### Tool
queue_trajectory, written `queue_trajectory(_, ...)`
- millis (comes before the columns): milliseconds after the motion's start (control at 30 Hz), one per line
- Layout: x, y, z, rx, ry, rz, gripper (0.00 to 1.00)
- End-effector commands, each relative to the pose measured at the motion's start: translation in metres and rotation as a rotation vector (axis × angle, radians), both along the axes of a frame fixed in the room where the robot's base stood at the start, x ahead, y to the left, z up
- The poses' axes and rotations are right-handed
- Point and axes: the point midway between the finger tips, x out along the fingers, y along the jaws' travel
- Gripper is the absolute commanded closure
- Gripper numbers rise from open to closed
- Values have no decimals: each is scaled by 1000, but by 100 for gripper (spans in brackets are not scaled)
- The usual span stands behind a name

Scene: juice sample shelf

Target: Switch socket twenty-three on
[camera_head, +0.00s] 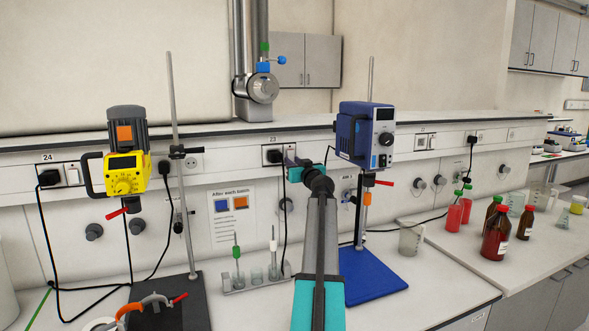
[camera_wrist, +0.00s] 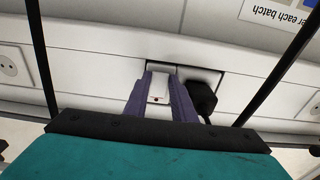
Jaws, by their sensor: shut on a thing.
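Socket twenty-three (camera_head: 273,156) is on the wall panel behind the bench, with a black plug in its left part. My arm reaches up to it, and my gripper (camera_head: 291,162) covers its right part in the head view. In the wrist view, which shows the panel upside down, the purple fingers of my gripper (camera_wrist: 160,82) stand on either side of the white switch (camera_wrist: 158,88) and are shut on it. A small reddish mark shows on the switch. The black plug (camera_wrist: 202,97) sits just right of the fingers there. I cannot tell which way the switch is tipped.
A yellow stirrer (camera_head: 125,175) stands at left near socket twenty-four (camera_head: 60,176). A blue stirrer (camera_head: 366,135) on a blue-based stand is close right of my gripper. A glassware rack (camera_head: 255,284) is left of my arm. Brown bottles (camera_head: 496,235) stand at right. Black cables hang from the plugs.

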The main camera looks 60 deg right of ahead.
Motion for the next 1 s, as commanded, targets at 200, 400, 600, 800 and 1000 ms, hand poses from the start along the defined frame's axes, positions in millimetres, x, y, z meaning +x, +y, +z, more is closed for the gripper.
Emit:
queue_trajectory(200,-1,-2,0,-14,-18,-7,99)
queue_trajectory(400,-2,-2,1,-21,-27,-7,99)
queue_trajectory(600,-2,-2,3,-21,-29,-7,99)
queue_trajectory(800,-2,-2,3,-21,-29,-7,72)
queue_trajectory(1000,-1,-1,2,-19,-27,-4,69)
